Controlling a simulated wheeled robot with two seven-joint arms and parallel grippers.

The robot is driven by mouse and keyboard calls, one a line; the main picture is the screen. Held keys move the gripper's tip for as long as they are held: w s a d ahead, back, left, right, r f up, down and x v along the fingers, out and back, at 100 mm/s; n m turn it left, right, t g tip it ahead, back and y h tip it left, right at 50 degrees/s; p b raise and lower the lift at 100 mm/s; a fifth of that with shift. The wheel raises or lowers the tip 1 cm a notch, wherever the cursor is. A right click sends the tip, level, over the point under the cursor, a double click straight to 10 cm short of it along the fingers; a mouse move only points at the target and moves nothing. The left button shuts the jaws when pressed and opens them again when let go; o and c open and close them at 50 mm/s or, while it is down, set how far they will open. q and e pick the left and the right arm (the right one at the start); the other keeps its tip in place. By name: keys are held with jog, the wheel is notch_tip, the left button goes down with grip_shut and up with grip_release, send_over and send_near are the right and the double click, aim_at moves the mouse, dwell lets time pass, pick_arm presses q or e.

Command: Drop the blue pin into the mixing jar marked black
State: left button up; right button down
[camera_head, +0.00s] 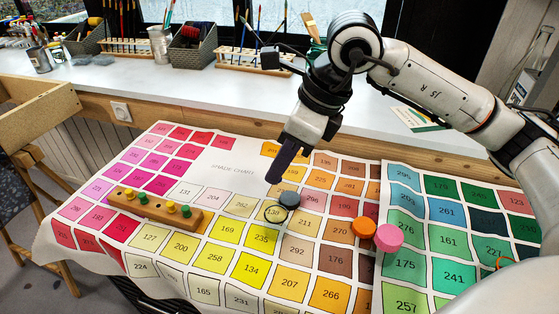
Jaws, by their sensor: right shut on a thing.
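My right gripper (275,179) comes down from the upper right over the shade chart. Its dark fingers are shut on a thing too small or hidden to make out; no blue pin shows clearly. A thin black ring (266,215), which looks like the rim of a clear jar marked black, is just below the fingertips in the picture. A dark grey round piece (290,199) is beside the ring, at its upper right. A wooden pin block (157,210) with yellow and green pins lies at the left. My left gripper is not in view.
An orange round piece (364,229) and a pink one (389,238) stand right of centre on the chart cloth (222,166). Brush racks and baskets (191,47) line the back counter.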

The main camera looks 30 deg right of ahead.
aim_at(281, 179)
jog(key=shift+f+b, duration=0.5)
jog(key=shift+f, duration=0.45)
jog(key=shift+f+b, duration=0.7)
jog(key=shift+f, duration=0.3)
notch_tip(281, 179, down, 4)
jog(key=b, duration=0.3)
jog(key=shift+r, duration=0.25)
jog(key=shift+f, duration=0.2)
jog(key=c, duration=1.6)
grip_release()
jog(key=shift+c, duration=0.2)
